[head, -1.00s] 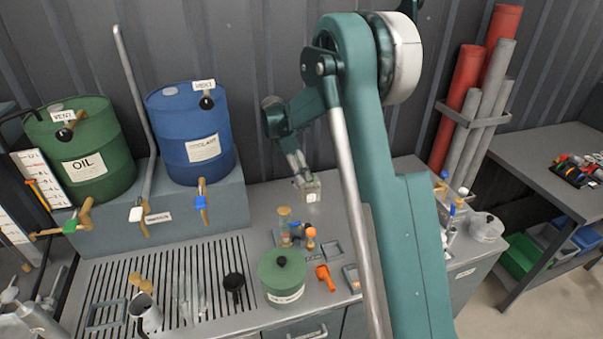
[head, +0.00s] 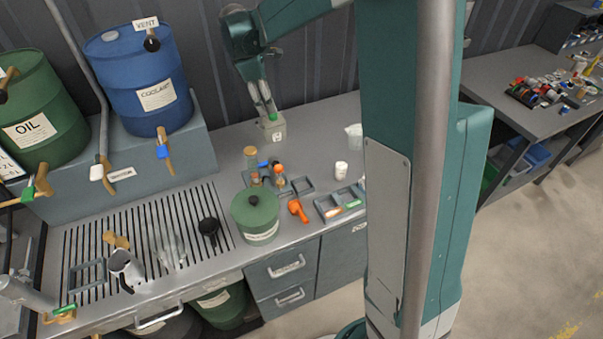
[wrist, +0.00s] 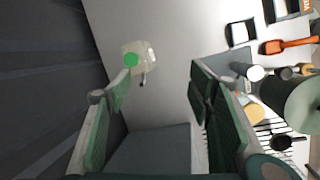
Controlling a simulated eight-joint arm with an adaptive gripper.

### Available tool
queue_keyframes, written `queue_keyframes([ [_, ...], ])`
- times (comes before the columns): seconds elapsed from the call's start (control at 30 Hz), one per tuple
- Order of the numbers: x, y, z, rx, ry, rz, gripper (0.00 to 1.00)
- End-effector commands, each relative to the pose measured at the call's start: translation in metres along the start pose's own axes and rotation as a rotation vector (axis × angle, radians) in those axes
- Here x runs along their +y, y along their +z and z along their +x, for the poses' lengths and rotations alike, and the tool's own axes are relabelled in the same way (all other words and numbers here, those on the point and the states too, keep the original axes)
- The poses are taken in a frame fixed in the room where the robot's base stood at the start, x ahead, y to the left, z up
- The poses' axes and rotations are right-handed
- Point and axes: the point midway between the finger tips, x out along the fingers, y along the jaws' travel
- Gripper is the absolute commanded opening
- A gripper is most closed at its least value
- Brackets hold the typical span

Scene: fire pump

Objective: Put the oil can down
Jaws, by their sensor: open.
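The oil can, which I take to be the small pale can with a green cap, stands upright on the grey bench (head: 270,131) near the back wall. It also shows in the wrist view (wrist: 141,56), just beyond the fingertips, with the green cap facing me. My gripper (wrist: 160,90) is open, its two green-padded fingers apart with nothing between them. In the head view my gripper (head: 265,98) is directly above the can, close to its cap. Whether a finger still touches the can is hard to tell.
A green OIL drum (head: 55,130) and a blue coolant drum (head: 148,100) stand at the left. A green round container (head: 255,217), an orange tool (head: 298,210) and small trays (head: 330,207) lie in front of the can. The bench around the can is clear.

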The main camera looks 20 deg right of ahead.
Motion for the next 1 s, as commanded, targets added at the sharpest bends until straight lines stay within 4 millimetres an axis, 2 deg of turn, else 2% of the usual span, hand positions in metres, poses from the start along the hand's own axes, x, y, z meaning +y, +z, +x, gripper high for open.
queue_keyframes([
  [0.2,-0.03,0.014,-0.033,0.038,0.029,0.11,0.52],
  [0.5,-0.073,0.031,-0.07,0.095,0.063,0.265,0.52],
  [1.0,-0.153,0.057,-0.115,0.2,0.104,0.526,0.52],
])
